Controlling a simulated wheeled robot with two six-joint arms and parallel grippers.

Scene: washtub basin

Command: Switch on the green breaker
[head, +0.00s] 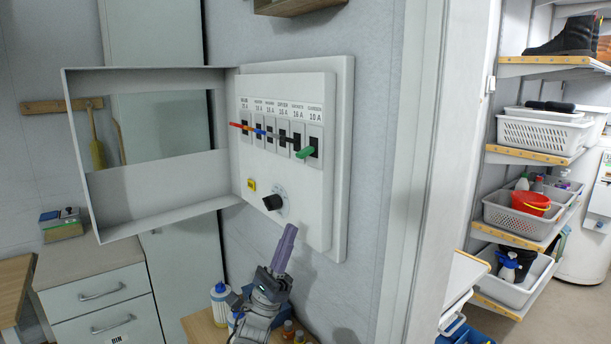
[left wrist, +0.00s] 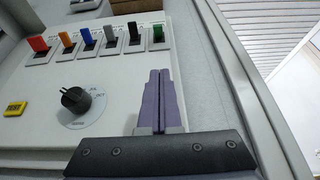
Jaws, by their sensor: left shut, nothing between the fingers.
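The green breaker (head: 306,152) is the rightmost in a row of levers on the white panel (head: 318,205). Its lever tilts lower than the others in the head view. It also shows in the left wrist view (left wrist: 158,35), just beyond my fingertips. My left gripper (head: 287,235) is shut and empty, its purple fingers together and pointing up, below the green breaker. In the left wrist view the fingers (left wrist: 159,75) are in front of the panel's right part, apart from the green lever as far as I can see. My right gripper is not in view.
The open cabinet door (head: 165,209) swings out to the left. A door frame (head: 415,170) stands right. Bottles (head: 221,300) stand below.

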